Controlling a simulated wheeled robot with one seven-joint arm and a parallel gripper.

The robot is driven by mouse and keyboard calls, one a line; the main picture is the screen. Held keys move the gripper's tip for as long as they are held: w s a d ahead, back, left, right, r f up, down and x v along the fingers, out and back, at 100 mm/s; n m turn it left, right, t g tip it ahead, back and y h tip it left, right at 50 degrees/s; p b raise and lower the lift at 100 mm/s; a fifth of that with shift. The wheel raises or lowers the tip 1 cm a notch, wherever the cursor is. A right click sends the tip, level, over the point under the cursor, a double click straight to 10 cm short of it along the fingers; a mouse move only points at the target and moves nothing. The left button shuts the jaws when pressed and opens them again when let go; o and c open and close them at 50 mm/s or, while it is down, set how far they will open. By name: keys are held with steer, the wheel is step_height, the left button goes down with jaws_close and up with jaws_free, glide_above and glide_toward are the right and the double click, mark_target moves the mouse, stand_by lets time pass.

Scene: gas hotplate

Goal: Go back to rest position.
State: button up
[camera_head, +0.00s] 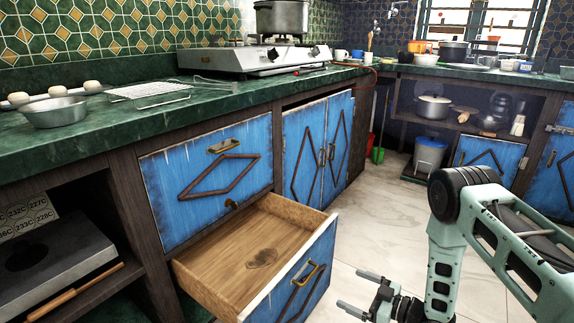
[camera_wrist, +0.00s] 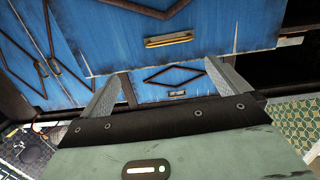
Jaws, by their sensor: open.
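My gripper (camera_head: 361,292) is open and empty, low at the right of the pulled-out drawer. Its two fingers point left toward the drawer front and appear apart from it. In the wrist view my gripper (camera_wrist: 162,70) shows both fingers spread with nothing between them. My arm reaches in from the right edge of the head view. The lower drawer (camera_head: 250,250) is pulled out, with a bare wooden inside and a blue front with a brass handle (camera_head: 304,275). That handle (camera_wrist: 168,40) also shows in the upside-down wrist view.
The upper blue drawer (camera_head: 207,180) and the double-door cabinet (camera_head: 318,150) are closed. The green counter (camera_head: 150,115) holds a metal bowl (camera_head: 54,111), a wire rack (camera_head: 150,92) and a gas hotplate (camera_head: 245,60) with a pot (camera_head: 282,17). The pale floor (camera_head: 385,210) ahead is clear.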

steer(key=w+a+r+g+h, duration=0.2)
steer(key=w+a+r+h, duration=0.35)
steer(key=r, duration=0.45)
steer(key=s+a+r+m+g+h, duration=0.2)
steer(key=s+a+r, duration=0.25)
steer(key=r, duration=0.35)
steer(key=s+d+r+m+g+h, duration=0.1)
steer(key=s+r+g+h, duration=0.35)
steer(key=s, duration=1.15)
steer(key=s+d+r+g, duration=0.1)
steer(key=s+r+g, duration=0.1)
steer(key=s+r, duration=0.95)
steer(key=s+r+p, duration=0.2)
steer(key=r+p, duration=1.3)
steer(key=p, duration=0.2)
steer(key=s+r+p, duration=0.2)
steer(key=r+p, duration=1.4)
steer(key=p, duration=0.1)
steer(key=shift+d+p, duration=0.3)
steer(key=shift+p, duration=0.1)
steer(key=shift+s+a, duration=0.1)
